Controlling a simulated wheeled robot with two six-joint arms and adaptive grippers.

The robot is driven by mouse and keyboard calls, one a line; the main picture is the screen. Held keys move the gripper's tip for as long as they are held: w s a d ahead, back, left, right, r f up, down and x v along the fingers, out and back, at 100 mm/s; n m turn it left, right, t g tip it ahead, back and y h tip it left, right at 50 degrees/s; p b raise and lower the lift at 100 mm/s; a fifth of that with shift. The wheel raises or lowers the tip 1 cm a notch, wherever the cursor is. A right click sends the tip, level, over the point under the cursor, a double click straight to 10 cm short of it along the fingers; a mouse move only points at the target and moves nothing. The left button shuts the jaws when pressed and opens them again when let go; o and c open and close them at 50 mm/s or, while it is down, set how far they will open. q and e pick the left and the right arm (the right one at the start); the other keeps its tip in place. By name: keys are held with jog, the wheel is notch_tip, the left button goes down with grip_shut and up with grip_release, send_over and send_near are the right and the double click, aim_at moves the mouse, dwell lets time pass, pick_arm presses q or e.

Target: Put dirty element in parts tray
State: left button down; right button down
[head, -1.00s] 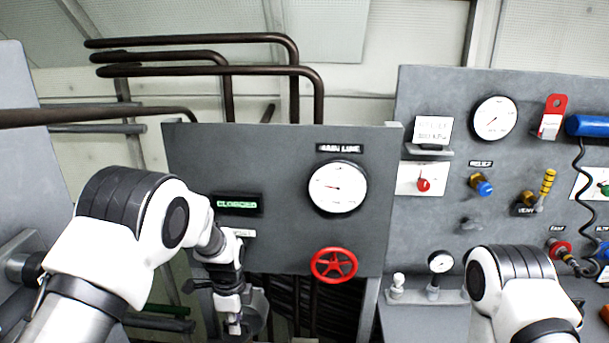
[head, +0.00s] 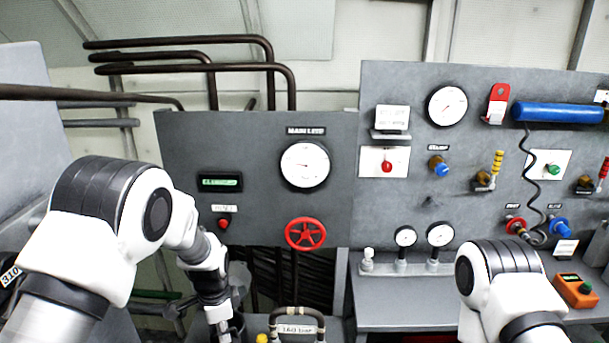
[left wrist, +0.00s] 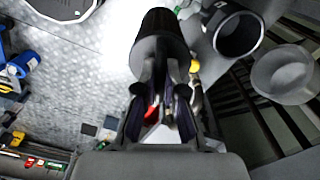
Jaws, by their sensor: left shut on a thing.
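My left gripper (left wrist: 160,95) is shut on a dark, ribbed cylinder, the dirty element (left wrist: 160,40), which sticks out beyond the fingertips in the left wrist view. I cannot clearly identify the parts tray in either view.
An open grey cylindrical housing (left wrist: 238,35) and a pale round bowl (left wrist: 285,75) lie to the right of the element in the wrist view. The main line panel with its red handwheel (head: 305,233) stands ahead. A labelled block with a hooped handle (head: 297,322) is right of the left gripper.

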pick_arm(q)
jog(key=s+a+n, duration=0.2)
jog(key=s+n, duration=0.5)
jog(key=n, duration=0.5)
notch_tip(320, 180, down, 15)
jog(key=n+b, duration=0.1)
jog(key=b, duration=1.4)
jog(key=shift+s+d, duration=0.2)
jog(key=shift+s, duration=0.1)
jog(key=shift+s+r, duration=0.1)
jog(key=shift+r, duration=0.05)
